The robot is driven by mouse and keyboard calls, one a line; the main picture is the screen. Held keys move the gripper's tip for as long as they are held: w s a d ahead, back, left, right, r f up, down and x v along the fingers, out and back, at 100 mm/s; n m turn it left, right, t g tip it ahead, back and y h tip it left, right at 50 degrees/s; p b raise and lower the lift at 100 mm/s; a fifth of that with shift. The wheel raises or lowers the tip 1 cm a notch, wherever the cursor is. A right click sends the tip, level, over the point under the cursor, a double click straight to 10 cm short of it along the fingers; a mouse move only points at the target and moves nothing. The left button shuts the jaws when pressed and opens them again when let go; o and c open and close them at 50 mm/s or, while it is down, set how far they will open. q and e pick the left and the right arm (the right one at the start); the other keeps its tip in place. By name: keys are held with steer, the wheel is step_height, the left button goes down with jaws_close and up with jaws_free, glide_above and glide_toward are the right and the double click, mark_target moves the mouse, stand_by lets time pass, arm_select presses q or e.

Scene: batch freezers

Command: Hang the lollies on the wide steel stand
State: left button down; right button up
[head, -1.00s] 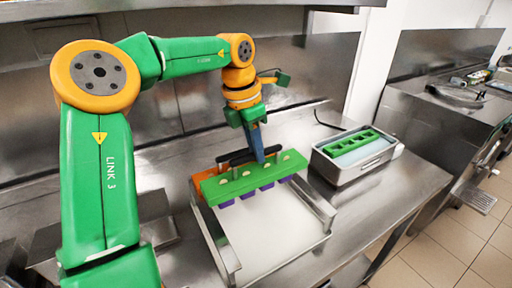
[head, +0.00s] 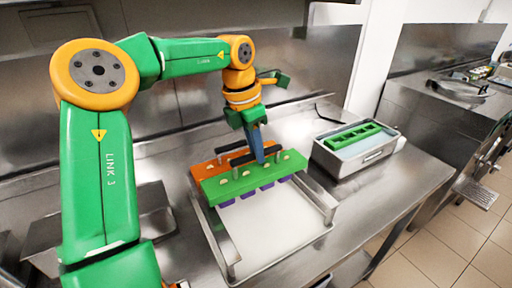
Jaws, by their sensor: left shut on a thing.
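My left gripper (head: 259,155) is shut on the dark handle of a green lolly holder (head: 237,187). Several purple lollies (head: 267,188) hang under the holder's front edge. The green holder spans the wide steel stand (head: 222,243), near its back; I cannot tell whether it rests on the rails. An orange holder (head: 207,169) with its own dark handle (head: 231,146) lies just behind it, across the stand, partly hidden. My right gripper is not in view.
A steel bath (head: 375,159) with a green slotted holder (head: 352,137) in it stands right of the stand. The front of the stand, over a white tray (head: 268,230), is clear. The counter's right edge drops to a tiled floor.

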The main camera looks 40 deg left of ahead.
arm_select(q)
steer(key=shift+f, duration=0.3)
stand_by(0.4)
steer(key=shift+f+b, duration=0.35)
steer(key=shift+b, duration=0.15)
steer(key=shift+f+b, duration=0.55)
steer(key=shift+f, duration=0.35)
steer(key=c, duration=0.7)
jaws_free()
steer(key=shift+c, duration=0.2)
steer(key=r, duration=0.2)
steer(key=s+r, duration=0.1)
steer(key=r, duration=0.4)
steer(key=shift+s+a, duration=0.15)
steer(key=shift+s, duration=0.15)
